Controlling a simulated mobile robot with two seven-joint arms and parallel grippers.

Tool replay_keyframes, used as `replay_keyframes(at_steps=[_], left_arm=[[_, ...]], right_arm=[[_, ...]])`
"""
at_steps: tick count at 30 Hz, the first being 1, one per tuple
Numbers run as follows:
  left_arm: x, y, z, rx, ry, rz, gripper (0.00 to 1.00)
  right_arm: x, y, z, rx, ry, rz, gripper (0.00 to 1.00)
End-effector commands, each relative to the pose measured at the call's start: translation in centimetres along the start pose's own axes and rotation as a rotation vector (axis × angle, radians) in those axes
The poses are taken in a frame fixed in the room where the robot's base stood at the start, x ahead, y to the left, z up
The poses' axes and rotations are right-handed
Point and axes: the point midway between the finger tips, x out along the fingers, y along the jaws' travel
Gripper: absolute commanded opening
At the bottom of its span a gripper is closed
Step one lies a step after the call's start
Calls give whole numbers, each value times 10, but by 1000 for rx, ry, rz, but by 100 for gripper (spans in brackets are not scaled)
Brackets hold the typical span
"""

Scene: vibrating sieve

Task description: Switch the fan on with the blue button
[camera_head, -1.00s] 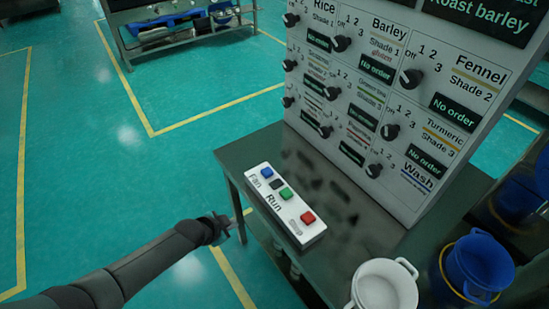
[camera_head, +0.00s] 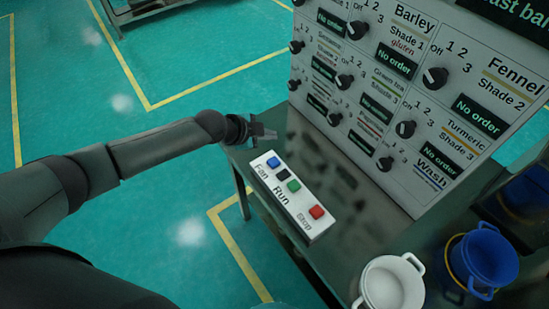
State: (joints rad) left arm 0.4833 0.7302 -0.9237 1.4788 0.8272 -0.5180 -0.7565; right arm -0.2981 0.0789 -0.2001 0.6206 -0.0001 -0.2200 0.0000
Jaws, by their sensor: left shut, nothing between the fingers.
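The blue button (camera_head: 273,162) sits at the far left end of a white button box (camera_head: 309,228) on the dark table, above the label "Fan". A small black indicator (camera_head: 283,174), a green button (camera_head: 294,186) by "Run" and a red button (camera_head: 316,211) by "Stop" are on the same box. My left gripper (camera_head: 268,133) is shut and empty, just beyond and above the blue button in the picture, apart from it. My right gripper does not show.
A tall panel with black knobs and "No order" displays (camera_head: 398,60) stands behind the box on the table (camera_head: 350,240). A white pot (camera_head: 390,285) and a blue pot (camera_head: 484,259) are at the lower right. Green floor lies left.

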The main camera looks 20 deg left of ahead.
Motion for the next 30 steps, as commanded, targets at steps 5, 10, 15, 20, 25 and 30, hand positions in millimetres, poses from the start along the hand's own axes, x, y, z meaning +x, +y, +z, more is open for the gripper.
replay_keyframes(at_steps=[5,10,15,20,25,30], left_arm=[[1,1,1,-1,0,-1,0],[8,5,5,-2,0,-1,0],[19,14,14,-2,0,-1,0],[33,24,24,-3,0,-1,0],[47,34,34,-4,0,0,0],[58,42,42,-3,0,-1,0]], right_arm=[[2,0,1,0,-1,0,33],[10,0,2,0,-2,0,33],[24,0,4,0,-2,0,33],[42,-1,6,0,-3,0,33],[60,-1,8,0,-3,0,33],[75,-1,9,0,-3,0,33]])
